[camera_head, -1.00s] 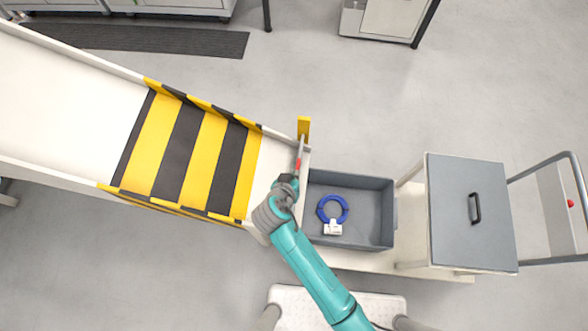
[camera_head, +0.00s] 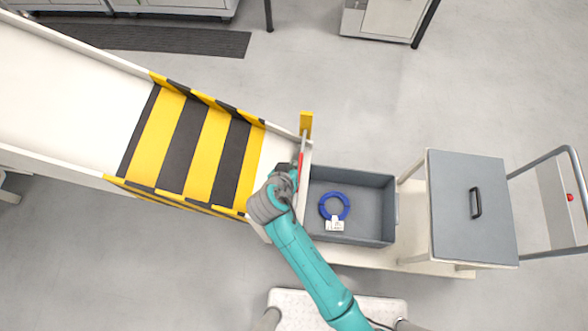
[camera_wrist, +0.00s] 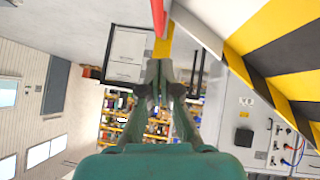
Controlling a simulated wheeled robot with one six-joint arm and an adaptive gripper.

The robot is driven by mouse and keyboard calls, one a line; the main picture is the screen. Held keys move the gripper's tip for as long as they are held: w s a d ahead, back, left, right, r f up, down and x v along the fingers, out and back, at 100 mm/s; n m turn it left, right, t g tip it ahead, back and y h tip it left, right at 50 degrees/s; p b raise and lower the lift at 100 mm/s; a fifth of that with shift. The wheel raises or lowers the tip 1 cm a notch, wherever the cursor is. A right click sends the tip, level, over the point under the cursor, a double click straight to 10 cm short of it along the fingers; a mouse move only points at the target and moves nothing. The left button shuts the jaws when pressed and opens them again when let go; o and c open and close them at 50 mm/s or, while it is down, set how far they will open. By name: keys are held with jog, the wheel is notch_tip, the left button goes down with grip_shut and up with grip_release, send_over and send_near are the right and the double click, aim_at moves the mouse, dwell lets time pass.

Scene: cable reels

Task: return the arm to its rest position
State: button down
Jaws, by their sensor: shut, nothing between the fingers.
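My teal arm reaches up from the bottom of the head view. Its gripper (camera_head: 287,170) is by the lower end of the striped chute, close to the red and white bar at the chute's end. In the wrist view my gripper (camera_wrist: 160,66) has its fingers together with nothing between them. Whether it touches the bar I cannot tell. A blue cable ring (camera_head: 346,211) with a white tag lies in the grey bin (camera_head: 388,212), to the right of my gripper.
The chute (camera_head: 60,95) with yellow and black stripes slopes in from the left. A yellow post (camera_head: 306,122) stands at its end. A grey lid with a handle (camera_head: 450,225) tops a stand at right, beside a cart rail (camera_head: 540,165). Floor above the bin is clear.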

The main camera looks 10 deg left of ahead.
jog(key=v, duration=0.8)
jog(key=s+d+f+n+t+y, duration=0.1)
jog(key=s+d+f+y, duration=0.1)
jog(key=s+d, duration=0.5)
jog(key=s+d+f+n+y, duration=0.1)
jog(key=s+d+f, duration=0.25)
jog(key=d, duration=0.55)
jog(key=s+d+r+m+t+h, duration=0.1)
jog(key=s+d+r+t, duration=0.4)
jog(key=s+r, duration=1.1)
jog(key=d+r+m, duration=0.1)
jog(key=d, duration=0.2)
jog(key=shift+s+m, duration=0.25)
jog(key=shift+m, duration=0.05)
jog(key=shift+d+r, duration=0.1)
jog(key=shift+d, duration=0.05)
